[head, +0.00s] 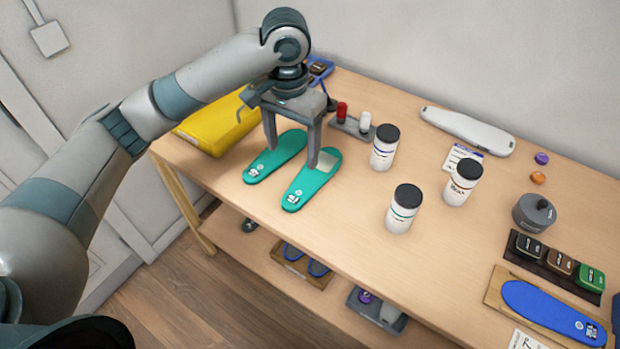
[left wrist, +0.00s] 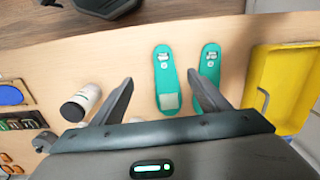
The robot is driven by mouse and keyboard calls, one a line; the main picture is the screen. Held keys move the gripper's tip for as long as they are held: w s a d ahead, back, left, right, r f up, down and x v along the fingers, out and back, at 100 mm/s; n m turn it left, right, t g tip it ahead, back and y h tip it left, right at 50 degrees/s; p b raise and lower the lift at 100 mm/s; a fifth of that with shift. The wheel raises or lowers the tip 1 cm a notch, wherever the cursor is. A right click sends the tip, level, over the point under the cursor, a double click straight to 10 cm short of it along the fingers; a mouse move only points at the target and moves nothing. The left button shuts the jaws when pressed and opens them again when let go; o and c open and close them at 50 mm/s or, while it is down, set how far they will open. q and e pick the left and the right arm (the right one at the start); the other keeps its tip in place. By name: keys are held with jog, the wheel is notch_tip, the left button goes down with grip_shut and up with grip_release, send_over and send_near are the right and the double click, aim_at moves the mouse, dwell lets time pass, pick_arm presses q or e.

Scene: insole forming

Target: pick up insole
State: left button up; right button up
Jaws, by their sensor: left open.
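Two teal insoles lie flat side by side on the wooden table. The right insole (head: 308,184) has a pale patch near its far end; it also shows in the left wrist view (left wrist: 163,75). The left insole (head: 272,158) lies beside it and also shows in the left wrist view (left wrist: 209,68). My left gripper (head: 292,158) is open and empty, pointing down above the insoles, fingers spread. In the left wrist view its fingers (left wrist: 158,96) stand either side of the patched insole, one overlapping the other insole. The right gripper is not in view.
A yellow tray (head: 212,122) lies to the left. White bottles with black lids (head: 384,150) stand to the right, near a small stand with red and white pieces (head: 352,124). A blue insole (head: 545,308) lies on a board at far right. The table's front edge is close.

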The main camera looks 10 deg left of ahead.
pick_arm(q)
jog(key=p, duration=0.3)
send_over(294, 198)
jog(key=f, duration=1.1)
jog(key=shift+s+d, duration=0.25)
jog(key=shift+s, duration=0.05)
jog(key=shift+f, duration=0.7)
jog(key=shift+w+a+f+p, duration=0.1)
jog(key=shift+f+p, duration=0.2)
jog(key=shift+p, duration=0.05)
jog(key=f, duration=0.1)
jog(key=f+p, duration=0.1)
jog(key=f, duration=0.1)
jog(key=shift+w+a, duration=0.15)
jog(key=shift+a, duration=0.05)
jog(key=shift+f+p, duration=0.35)
jog(key=shift+f, duration=0.45)
jog(key=shift+c, duration=0.2)
jog(key=c, duration=1.1)
